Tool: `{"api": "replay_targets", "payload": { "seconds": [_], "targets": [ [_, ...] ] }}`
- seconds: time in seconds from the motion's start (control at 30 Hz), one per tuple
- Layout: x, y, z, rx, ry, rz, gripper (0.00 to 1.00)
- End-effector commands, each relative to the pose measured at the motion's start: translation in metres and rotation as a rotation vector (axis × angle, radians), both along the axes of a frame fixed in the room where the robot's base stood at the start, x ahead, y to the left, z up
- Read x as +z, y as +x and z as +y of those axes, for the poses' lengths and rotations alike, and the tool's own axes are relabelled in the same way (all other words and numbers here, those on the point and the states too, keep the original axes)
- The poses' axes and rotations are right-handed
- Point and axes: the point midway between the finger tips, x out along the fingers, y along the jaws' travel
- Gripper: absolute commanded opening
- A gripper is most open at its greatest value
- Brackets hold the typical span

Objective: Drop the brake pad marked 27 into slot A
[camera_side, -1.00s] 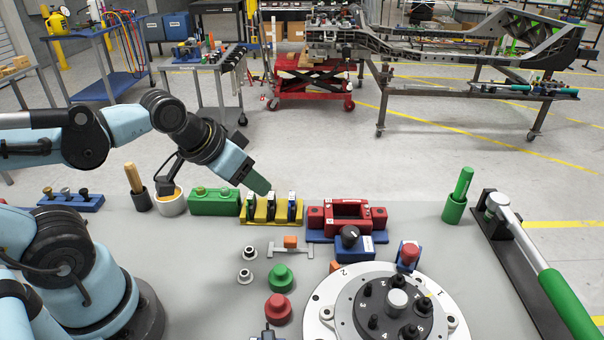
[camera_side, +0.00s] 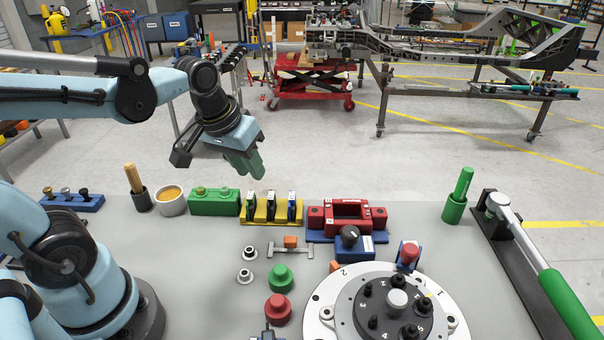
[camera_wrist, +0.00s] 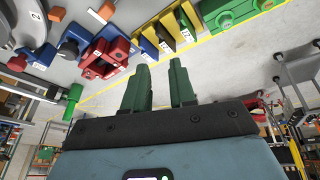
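My gripper (camera_side: 243,163) is raised above and behind the yellow rack (camera_side: 270,221), pointing down. In the wrist view its two green fingers (camera_wrist: 160,64) are apart with nothing between them. The wrist view also shows the rack and pads (camera_wrist: 186,35). Their numbers are too small to read surely. The red fixture (camera_side: 348,226) with a rectangular opening stands right of the rack. I cannot make out a slot A mark.
A green block (camera_side: 213,203) and a cup (camera_side: 172,203) stand left of the rack. A blue box with a black knob (camera_side: 352,245) sits before the red fixture. A round plate (camera_side: 330,315) with pegs is at the front. The air around my gripper is clear.

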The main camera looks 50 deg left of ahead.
Motion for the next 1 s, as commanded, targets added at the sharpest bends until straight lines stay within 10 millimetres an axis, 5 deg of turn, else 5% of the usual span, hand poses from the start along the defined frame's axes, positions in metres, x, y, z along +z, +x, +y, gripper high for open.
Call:
{"api": "replay_targets", "payload": {
  "seconds": [0.4,0.67,1.0],
  "targets": [
    [-0.014,0.026,0.044,0.416,-0.111,0.318,0.25],
    [-0.023,0.028,0.049,0.466,-0.120,0.356,0.25],
    [-0.062,0.028,0.049,0.463,-0.119,0.352,0.25]
  ]
}}
